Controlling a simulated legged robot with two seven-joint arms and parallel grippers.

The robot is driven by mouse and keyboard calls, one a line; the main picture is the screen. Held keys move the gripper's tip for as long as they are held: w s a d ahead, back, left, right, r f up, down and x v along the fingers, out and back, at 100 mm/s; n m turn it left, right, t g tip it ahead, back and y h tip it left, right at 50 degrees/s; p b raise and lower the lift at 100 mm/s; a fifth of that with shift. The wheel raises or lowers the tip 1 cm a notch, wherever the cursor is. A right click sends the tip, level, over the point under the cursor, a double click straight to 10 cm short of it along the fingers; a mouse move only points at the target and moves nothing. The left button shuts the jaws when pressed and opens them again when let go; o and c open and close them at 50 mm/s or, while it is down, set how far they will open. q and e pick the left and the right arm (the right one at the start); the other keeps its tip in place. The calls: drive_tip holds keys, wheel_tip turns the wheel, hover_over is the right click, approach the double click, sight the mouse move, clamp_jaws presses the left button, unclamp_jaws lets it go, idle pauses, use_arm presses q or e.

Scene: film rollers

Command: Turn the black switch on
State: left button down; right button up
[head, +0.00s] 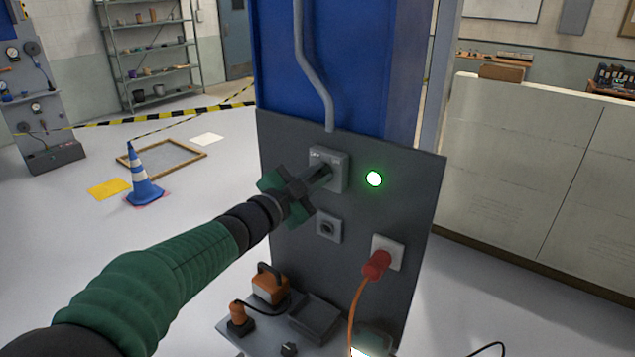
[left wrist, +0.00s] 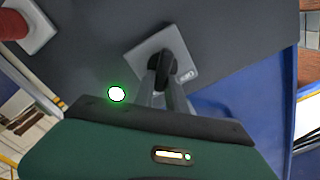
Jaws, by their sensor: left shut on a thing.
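The black switch (left wrist: 165,68) sits on a grey square plate (head: 340,158) on the dark panel (head: 400,220). My left gripper (head: 318,178) reaches in from the left and is shut on the switch. In the left wrist view, the two fingers lie on either side of the black knob, in front of the plate. In the head view the knob is mostly hidden by the fingers. A green light (head: 374,179) to the right of the plate is lit. My right gripper is not in view.
Below the switch is another small grey plate (head: 329,228). A red plug (head: 377,264) with an orange cable sits in a socket at lower right. A shelf at the panel's foot holds an orange device (head: 269,286). A traffic cone (head: 143,178) stands on the floor at left.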

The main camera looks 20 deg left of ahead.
use_arm(q)
drive_tip(key=shift+f+m, duration=0.3)
drive_tip(key=shift+f, duration=0.2)
drive_tip(key=c, duration=1.5)
unclamp_jaws()
drive_tip(key=shift+r, duration=0.1)
drive_tip(key=shift+o, duration=0.7)
drive_tip(key=shift+r, duration=0.15)
drive_tip(key=v, duration=1.6)
drive_tip(key=shift+s+a+b, duration=0.15)
drive_tip(key=shift+s+b, duration=0.2)
drive_tip(key=shift+b, duration=0.05)
